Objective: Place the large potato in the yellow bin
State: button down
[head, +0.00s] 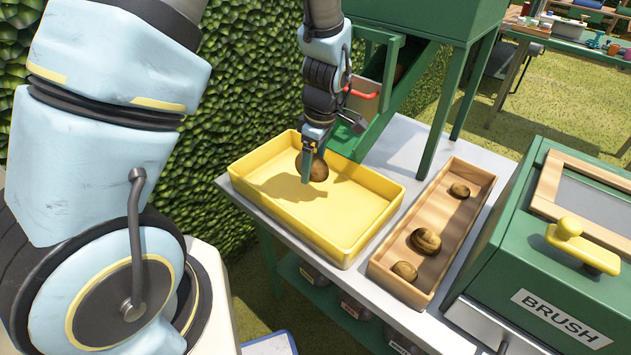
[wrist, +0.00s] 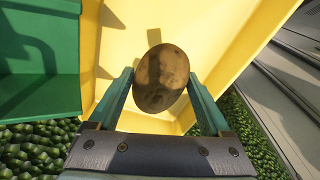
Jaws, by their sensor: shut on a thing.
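My gripper (head: 310,166) is shut on a large brown potato (head: 318,170). The potato also shows between the two fingers in the wrist view (wrist: 161,77). The yellow bin (head: 345,222) is a shallow tray on the grey table. The gripper holds the potato over the left back part of the bin, with a shadow on the bin floor. In the wrist view the yellow bin (wrist: 245,25) lies behind and below the potato. Whether the potato touches the bin floor is hard to tell; it looks a little above it.
A wooden tray (head: 437,265) with several smaller potatoes stands right of the bin. A green machine labelled BRUSH (head: 560,270) stands further right. A green chute frame (head: 440,15) rises behind the bin. A hedge (head: 245,75) is at the left back.

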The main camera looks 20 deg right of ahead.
aim_at(318, 158)
jog(key=shift+f+p, duration=0.6)
jog(key=shift+f, duration=2.6)
jog(key=shift+f, duration=0.1)
grip_release()
jog(key=r+b, duration=0.1)
jog(key=r, duration=0.3)
jog(key=r+b, duration=0.1)
jog(key=r, duration=0.3)
jog(key=s+d+r, duration=0.1)
jog(key=r, duration=0.3)
jog(key=shift+r+b, duration=0.1)
jog(key=shift+b, duration=0.3)
jog(key=a+r+m, duration=0.2)
jog(key=a+m, duration=0.1)
jog(key=a, duration=0.6)
jog(key=a+r+m, duration=0.2)
jog(key=a+m, duration=0.1)
jog(key=a, duration=0.6)
jog(key=a+r+m+h, duration=0.1)
jog(key=a+r+m, duration=0.2)
jog(key=a, duration=0.6)
jog(key=shift+a+m+t, duration=0.15)
jog(key=shift+m+t, duration=0.15)
jog(key=shift+m, duration=0.3)
